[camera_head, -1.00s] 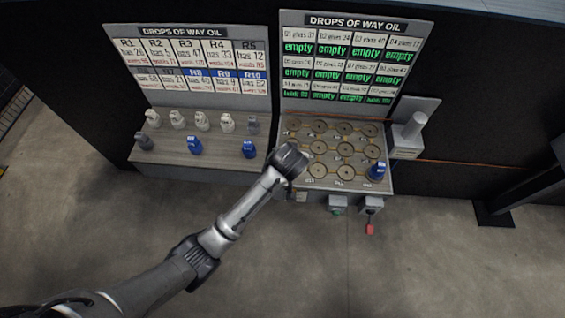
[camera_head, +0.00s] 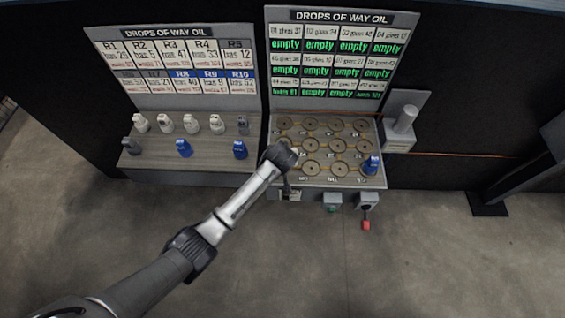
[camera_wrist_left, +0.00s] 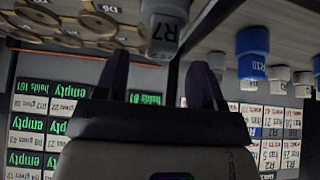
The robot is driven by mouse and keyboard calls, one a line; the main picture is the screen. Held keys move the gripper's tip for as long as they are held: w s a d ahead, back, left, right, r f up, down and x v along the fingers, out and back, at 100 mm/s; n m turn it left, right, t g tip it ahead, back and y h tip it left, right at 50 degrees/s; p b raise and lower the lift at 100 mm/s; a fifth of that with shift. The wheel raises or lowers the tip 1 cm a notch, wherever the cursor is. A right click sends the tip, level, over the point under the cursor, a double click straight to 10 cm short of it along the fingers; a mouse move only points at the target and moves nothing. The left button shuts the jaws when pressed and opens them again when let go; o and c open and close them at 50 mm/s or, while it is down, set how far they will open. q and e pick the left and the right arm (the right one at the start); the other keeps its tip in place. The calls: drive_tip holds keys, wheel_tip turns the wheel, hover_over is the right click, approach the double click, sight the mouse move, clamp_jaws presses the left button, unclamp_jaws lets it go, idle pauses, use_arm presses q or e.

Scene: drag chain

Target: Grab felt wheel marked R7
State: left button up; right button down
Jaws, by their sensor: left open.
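The grey wheel marked R7 (camera_wrist_left: 167,26) is large and close in the left wrist view, at the top centre. It lies beyond the fingertips, roughly in line with the space between them. Its support is out of that view, and I cannot pick it out in the head view, where my wrist covers part of the scene. My left gripper (camera_wrist_left: 160,82) is open and empty, with two dark fingers apart. In the head view my left wrist (camera_head: 280,157) is at the left front corner of the right-hand board. My right gripper is not in view.
The left shelf (camera_head: 215,163) holds several white, grey and blue pieces, including blue R10 (camera_wrist_left: 252,52). The right board (camera_head: 368,137) has several round discs and a blue piece (camera_head: 372,165). Label panels stand behind both.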

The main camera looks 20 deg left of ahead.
use_arm(q)
drive_tip(key=shift+b+x, duration=0.35)
drive_tip(key=shift+x, duration=1.6)
drive_tip(key=shift+c, duration=0.3)
drive_tip(key=shift+s, duration=0.1)
drive_tip(key=c, duration=1)
drive_tip(key=shift+r, duration=0.15)
